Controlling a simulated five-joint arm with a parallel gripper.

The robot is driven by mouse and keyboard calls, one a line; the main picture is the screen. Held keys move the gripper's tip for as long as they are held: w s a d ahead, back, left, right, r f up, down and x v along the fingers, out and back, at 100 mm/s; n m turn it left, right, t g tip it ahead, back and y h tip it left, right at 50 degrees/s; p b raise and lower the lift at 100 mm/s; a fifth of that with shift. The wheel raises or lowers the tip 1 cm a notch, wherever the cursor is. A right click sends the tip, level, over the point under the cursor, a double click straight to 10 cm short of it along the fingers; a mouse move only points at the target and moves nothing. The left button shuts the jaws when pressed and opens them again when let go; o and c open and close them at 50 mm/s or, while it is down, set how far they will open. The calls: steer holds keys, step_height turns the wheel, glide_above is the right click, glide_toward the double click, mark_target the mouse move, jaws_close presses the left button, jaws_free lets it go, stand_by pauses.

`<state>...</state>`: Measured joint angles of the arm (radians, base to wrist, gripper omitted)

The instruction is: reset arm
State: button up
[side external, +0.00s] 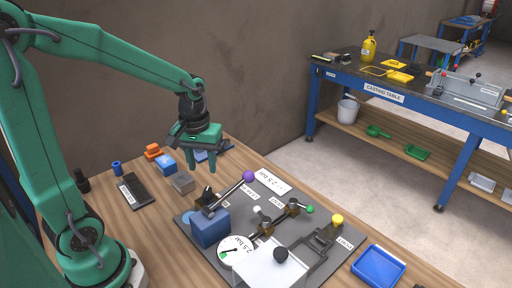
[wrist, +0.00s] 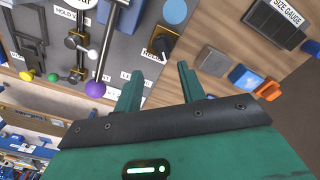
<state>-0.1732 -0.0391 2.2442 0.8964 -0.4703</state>
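My gripper (side external: 201,164) is green and hangs above the wooden table at the back of the grey mixer panel. Its two fingers are spread apart with nothing between them; in the wrist view the gripper (wrist: 158,88) also shows a gap. The panel (side external: 190,217) carries a lever with a purple ball knob (side external: 249,176), which also shows in the wrist view (wrist: 95,89), left of the fingers. A blue block (side external: 210,229), a white round gauge (side external: 236,250), and yellow (side external: 337,220) and green (side external: 309,209) knobs are on the panel. My gripper touches none of these.
Left of the panel are a dark size gauge (side external: 135,191), a grey block (side external: 183,182), a blue block (side external: 166,164) and an orange piece (side external: 153,152). A blue tray (side external: 378,267) lies at the right. A casting table (side external: 383,97) stands behind, across the floor.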

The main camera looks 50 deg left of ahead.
steer(key=s+d+r+m+t, duration=0.5)
steer(key=s+r+m, duration=0.2)
steer(key=s+r, duration=0.1)
steer(key=shift+s+d+r, duration=0.2)
steer(key=shift+s+r, duration=0.1)
steer(key=shift+r, duration=0.55)
